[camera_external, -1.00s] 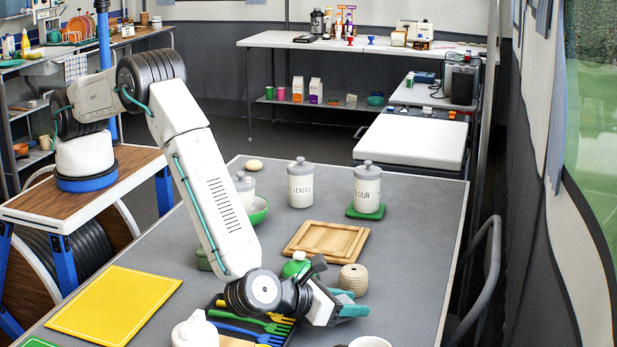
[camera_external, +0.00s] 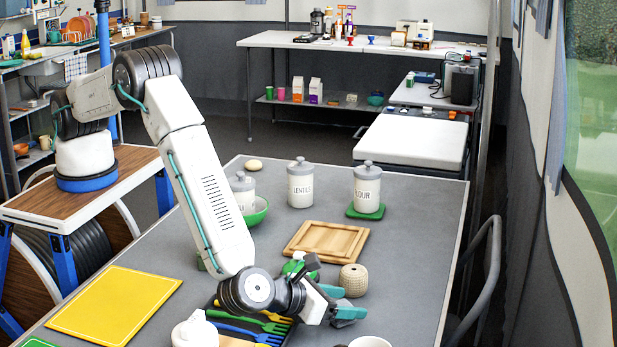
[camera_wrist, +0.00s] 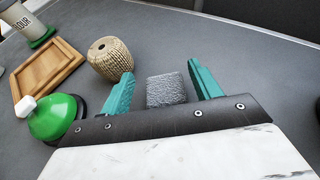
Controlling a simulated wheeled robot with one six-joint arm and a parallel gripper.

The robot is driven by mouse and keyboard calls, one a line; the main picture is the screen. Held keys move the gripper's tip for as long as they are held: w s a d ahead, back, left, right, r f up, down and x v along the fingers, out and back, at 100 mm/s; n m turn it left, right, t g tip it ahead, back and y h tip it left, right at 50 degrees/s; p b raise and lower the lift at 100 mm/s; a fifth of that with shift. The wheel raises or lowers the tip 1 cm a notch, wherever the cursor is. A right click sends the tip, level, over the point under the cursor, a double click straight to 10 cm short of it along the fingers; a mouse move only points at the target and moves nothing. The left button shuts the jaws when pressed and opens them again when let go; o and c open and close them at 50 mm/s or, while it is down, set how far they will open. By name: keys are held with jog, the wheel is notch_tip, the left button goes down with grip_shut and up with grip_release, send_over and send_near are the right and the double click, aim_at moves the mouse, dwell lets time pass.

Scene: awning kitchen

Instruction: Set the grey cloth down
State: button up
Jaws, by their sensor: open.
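The grey cloth (camera_wrist: 165,91) is a small, rough-textured grey bundle between my two green fingers in the wrist view. My gripper (camera_wrist: 160,72) is open, with a gap visible on each side of the cloth. The cloth appears to be on the grey table, though its underside is hidden behind the gripper body. In the external view my gripper (camera_external: 341,302) is low over the front right of the table, and I cannot make out the cloth there.
A beige woven pot (camera_external: 354,280) stands close behind my gripper. A wooden board (camera_external: 326,240) lies farther back. A white cup (camera_external: 370,342) is in front. The table's right side is clear.

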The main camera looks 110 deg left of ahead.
jog(key=v, duration=1)
jog(key=shift+d+r, duration=0.2)
jog(key=s+a+r+n+g, duration=0.2)
jog(key=s+a+r+n, duration=0.15)
jog(key=a+r, duration=0.35)
jog(key=s+a+r+n+g, duration=0.2)
jog(key=a+r+n, duration=0.3)
jog(key=r, duration=0.4)
jog(key=s+a+r+n+g+h, duration=0.1)
jog(key=s+a+r+n+g, duration=0.4)
jog(key=s+a+r, duration=0.6)
jog(key=s+a+r+n+h, duration=0.1)
jog(key=s+n+h, duration=0.3)
jog(key=s, duration=1.2)
jog(key=s+a+r+n+t+h, duration=0.1)
jog(key=s+a+n+h, duration=0.2)
jog(key=s+n, duration=0.6)
jog(key=s+h, duration=0.1)
jog(key=s, duration=0.6)
jog(key=shift+s+a+r, duration=0.15)
jog(key=shift+s+a, duration=0.05)
jog(key=shift+n, duration=0.25)
